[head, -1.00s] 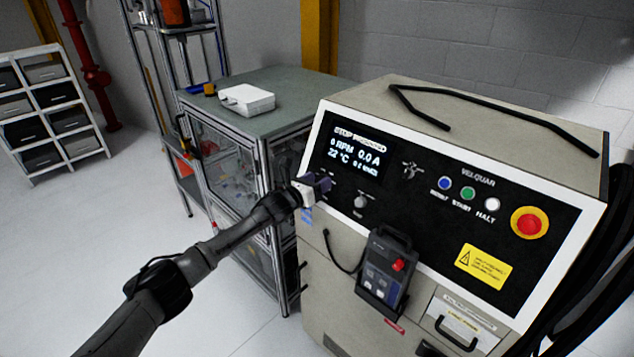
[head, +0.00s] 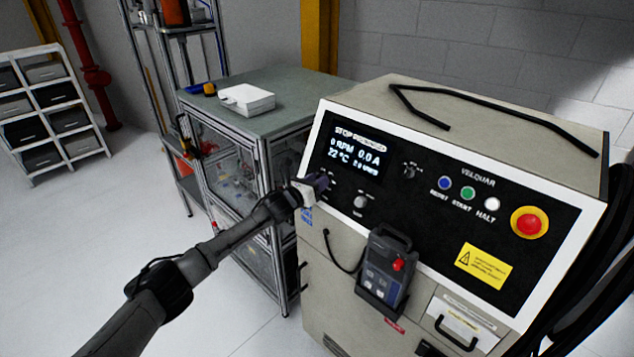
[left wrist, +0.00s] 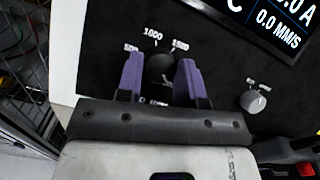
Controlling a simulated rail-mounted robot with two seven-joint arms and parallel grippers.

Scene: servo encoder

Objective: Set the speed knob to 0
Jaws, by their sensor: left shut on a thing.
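The speed knob (left wrist: 161,68) is a dark round knob on the black front panel (left wrist: 105,55), with printed marks 500, 1000 and 1500 around it. Its pointer cannot be made out, and lower marks are partly hidden by my gripper. My left gripper (head: 318,184) is at the panel's left side, below the display (head: 355,150), and hides the knob in the head view. In the left wrist view its purple fingers (left wrist: 160,76) stand on either side of the knob, shut on it. The display reads 0 RPM and 0.0 A. My right gripper is not in view.
A smaller grey knob (head: 360,202) sits to the right of the gripper. A handheld pendant (head: 385,272) hangs below on a cable. Blue, green and white buttons and a red emergency stop (head: 529,223) are further right. A framed cabinet (head: 290,115) stands close on the left.

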